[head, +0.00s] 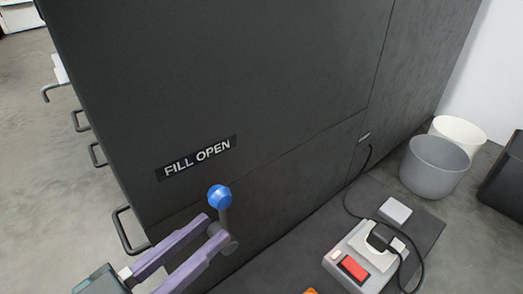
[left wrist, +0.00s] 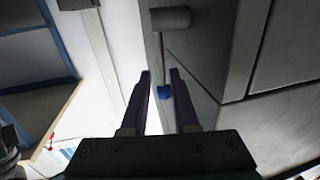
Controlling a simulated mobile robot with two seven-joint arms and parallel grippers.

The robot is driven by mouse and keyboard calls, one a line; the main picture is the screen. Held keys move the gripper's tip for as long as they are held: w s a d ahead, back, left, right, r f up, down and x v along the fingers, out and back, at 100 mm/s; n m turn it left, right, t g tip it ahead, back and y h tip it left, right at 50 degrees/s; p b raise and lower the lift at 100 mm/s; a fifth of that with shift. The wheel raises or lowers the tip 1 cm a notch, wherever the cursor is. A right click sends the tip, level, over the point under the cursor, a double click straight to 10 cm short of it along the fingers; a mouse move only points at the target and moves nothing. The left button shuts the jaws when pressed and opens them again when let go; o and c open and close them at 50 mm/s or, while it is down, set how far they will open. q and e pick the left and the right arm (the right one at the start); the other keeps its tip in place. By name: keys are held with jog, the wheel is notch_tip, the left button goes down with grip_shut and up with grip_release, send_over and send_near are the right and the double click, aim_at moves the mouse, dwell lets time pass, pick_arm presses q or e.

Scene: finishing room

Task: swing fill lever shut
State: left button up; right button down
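The fill lever (head: 224,217) is a short grey stem on the front of a dark cabinet, standing about upright with a blue ball knob (head: 220,197) on top. It sits below a label reading FILL OPEN (head: 198,157). My left gripper (head: 212,226) has two purple fingers, spread apart, with their tips close to the lever just below the knob. In the left wrist view the blue knob (left wrist: 164,92) shows in the gap between the open fingers (left wrist: 160,72). I cannot tell whether a finger touches the lever. My right gripper is not in view.
The dark cabinet (head: 240,70) fills the middle, with several bar handles (head: 127,232) along its left side. At lower right a light box with a red switch (head: 354,267) and a black cable lies on a dark mat. A grey bucket (head: 433,170) and a white bucket (head: 462,132) stand behind.

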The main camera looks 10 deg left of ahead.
aim_at(220, 222)
pick_arm(q)
jog(key=b+x, duration=0.1)
jog(key=x, duration=0.3)
jog(key=shift+w, duration=0.2)
jog(key=shift+a, duration=0.1)
grip_shut()
dwell(1.1)
